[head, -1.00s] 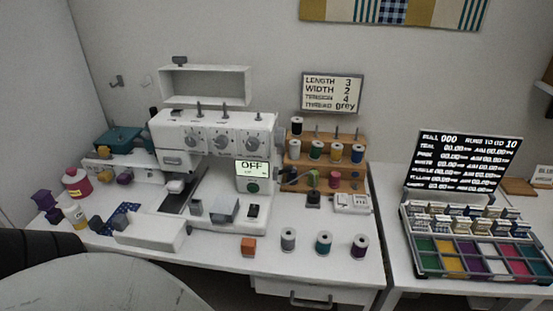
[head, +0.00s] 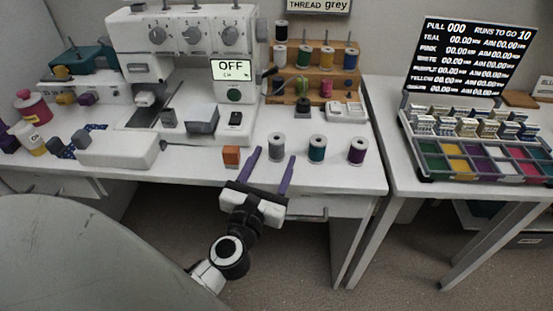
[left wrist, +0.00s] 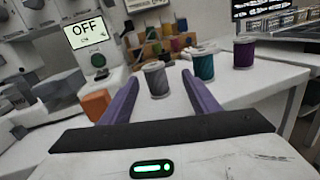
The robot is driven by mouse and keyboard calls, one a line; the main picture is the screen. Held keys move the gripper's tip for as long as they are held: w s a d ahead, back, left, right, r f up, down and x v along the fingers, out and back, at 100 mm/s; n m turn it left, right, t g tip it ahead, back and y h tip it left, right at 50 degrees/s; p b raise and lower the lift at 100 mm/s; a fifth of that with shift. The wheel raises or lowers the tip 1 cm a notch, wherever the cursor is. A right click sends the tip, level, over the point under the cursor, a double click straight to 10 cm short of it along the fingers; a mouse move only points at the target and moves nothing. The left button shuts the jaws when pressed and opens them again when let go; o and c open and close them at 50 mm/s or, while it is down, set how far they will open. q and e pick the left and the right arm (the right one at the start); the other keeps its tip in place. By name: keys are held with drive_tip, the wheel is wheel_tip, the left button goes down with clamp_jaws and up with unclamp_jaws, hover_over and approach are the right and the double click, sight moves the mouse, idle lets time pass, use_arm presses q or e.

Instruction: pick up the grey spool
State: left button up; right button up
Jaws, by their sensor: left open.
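The grey spool (head: 276,147) stands upright on the white table near its front edge, left of a teal spool (head: 317,149) and a purple spool (head: 356,150). My left gripper (head: 272,165) is open, its two purple fingers pointing at the grey spool from the front. In the left wrist view the grey spool (left wrist: 157,79) shows between and beyond the fingertips of the left gripper (left wrist: 161,82), with nothing held. I cannot tell from these views whether the fingertips reach either side of it. My right gripper is not in view.
An orange block (head: 231,156) sits just left of the left finger. A white sewing machine (head: 190,40) showing OFF stands behind. A wooden rack (head: 300,88) with several spools is at the back. A second table with a colour tray (head: 480,165) and a screen stands right.

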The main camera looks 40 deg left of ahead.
use_arm(q)
drive_tip(key=shift+w+a+f+n, duration=0.2)
drive_tip(key=shift+w+a+n, duration=0.15)
drive_tip(key=shift+n, duration=0.25)
drive_tip(key=x, duration=0.9)
drive_tip(key=shift+w+a+r+p, duration=0.15)
drive_tip(key=shift+w+a+p, duration=0.1)
drive_tip(key=shift+a+p, duration=0.15)
drive_tip(key=shift+c, duration=0.5)
drive_tip(key=c, duration=1.1)
